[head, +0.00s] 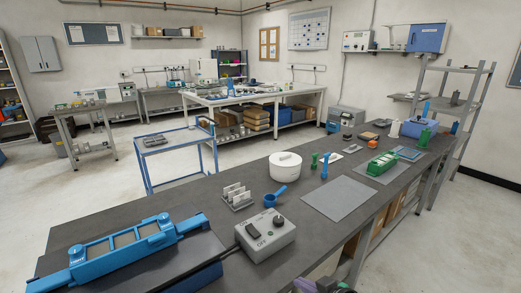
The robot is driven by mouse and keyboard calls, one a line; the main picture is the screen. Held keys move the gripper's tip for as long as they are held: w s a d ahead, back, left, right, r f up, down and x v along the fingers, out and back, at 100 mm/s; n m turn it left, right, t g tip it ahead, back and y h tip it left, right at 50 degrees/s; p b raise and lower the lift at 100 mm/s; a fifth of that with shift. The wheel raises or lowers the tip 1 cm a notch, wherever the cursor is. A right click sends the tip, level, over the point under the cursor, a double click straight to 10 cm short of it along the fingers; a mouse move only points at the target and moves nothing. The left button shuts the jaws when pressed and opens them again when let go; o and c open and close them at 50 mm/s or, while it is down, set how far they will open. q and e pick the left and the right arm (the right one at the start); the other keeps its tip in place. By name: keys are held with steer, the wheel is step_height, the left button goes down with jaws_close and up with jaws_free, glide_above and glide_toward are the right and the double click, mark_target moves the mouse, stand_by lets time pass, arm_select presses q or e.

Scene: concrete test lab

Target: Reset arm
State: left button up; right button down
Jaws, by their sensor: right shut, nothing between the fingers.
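My right gripper (322,286) shows only as a small dark part with green and purple bits at the bottom edge, just off the front edge of the dark workbench (225,198). It is shut and holds nothing. Most of it is cut off by the frame. My left gripper is not in view.
On the bench are a blue clamp-like fixture (130,243), a grey control box (265,236), a blue scoop (274,197), a grey slotted rack (237,197), a white round pot (285,166) and a green device (382,163).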

steer(key=s+d+f+m+g+h, duration=0.1)
steer(key=s+d+f+g+h, duration=0.1)
steer(key=s+d+f, duration=0.3)
steer(key=s+d+f+m+g+h, duration=0.1)
steer(key=s+d+g, duration=0.15)
steer(key=s, duration=0.45)
steer(key=s+d+f+m+g+h, duration=0.1)
steer(key=s+d+f+g+h, duration=0.1)
steer(key=s+d+f, duration=0.3)
steer(key=s+a+f, duration=0.1)
steer(key=s+f, duration=0.2)
steer(key=f, duration=1.8)
steer(key=s+d+f+g, duration=0.2)
steer(key=s+f, duration=1.1)
steer(key=s, duration=0.3)
steer(key=shift+s+d+f, duration=0.3)
steer(key=shift+s+d, duration=0.05)
